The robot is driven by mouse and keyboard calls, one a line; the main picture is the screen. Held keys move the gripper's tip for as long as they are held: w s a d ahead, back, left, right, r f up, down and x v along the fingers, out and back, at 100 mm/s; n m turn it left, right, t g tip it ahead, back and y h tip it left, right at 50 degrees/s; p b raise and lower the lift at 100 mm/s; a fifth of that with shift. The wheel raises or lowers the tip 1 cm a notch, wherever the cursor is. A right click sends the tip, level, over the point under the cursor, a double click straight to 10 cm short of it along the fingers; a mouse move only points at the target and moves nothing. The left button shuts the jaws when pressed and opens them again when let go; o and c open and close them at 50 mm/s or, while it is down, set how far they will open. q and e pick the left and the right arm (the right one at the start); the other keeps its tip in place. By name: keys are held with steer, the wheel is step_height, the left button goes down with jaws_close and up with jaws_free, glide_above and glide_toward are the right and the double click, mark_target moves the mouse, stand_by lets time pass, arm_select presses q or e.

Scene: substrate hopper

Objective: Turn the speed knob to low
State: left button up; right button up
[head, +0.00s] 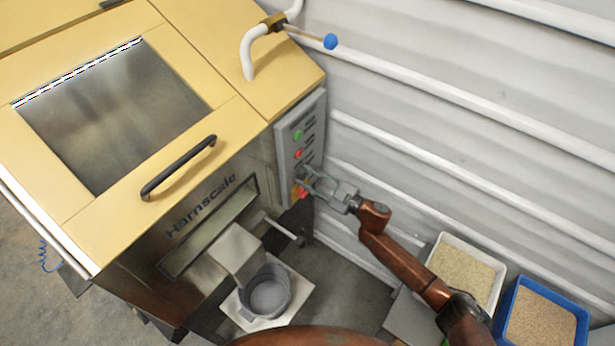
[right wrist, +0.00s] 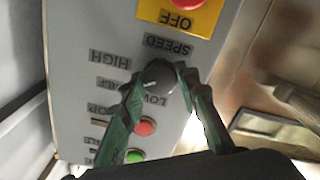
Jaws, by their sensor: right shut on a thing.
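The speed knob (right wrist: 158,74) is a dark round knob on the grey control panel (right wrist: 75,100). In the right wrist view the panel's lettering is upside down, with SPEED above the knob, HIGH to its left and LOW partly covered just below it. A small light mark shows on the knob's lower left; its exact setting is hard to read. My right gripper (right wrist: 158,78) has its green fingers on both sides of the knob and is shut on it. In the head view the right gripper (head: 311,180) reaches the panel from the right. My left gripper is not in view.
Beside the knob are a red OFF button (right wrist: 188,12), a red button (right wrist: 145,127) and a green button (right wrist: 134,156). The yellow-topped hopper (head: 90,205) has a black handle (head: 178,168). A white tray (head: 434,258) and a blue tray (head: 586,325) stand at lower right.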

steer(key=n, duration=0.5)
steer(key=shift+n, duration=0.3)
steer(key=n+b, duration=0.2)
steer(key=n, duration=0.4)
steer(key=shift+f, duration=0.1)
stand_by(0.3)
steer(key=o, duration=1.2)
steer(key=shift+c, duration=0.2)
steer(key=v, duration=1.2)
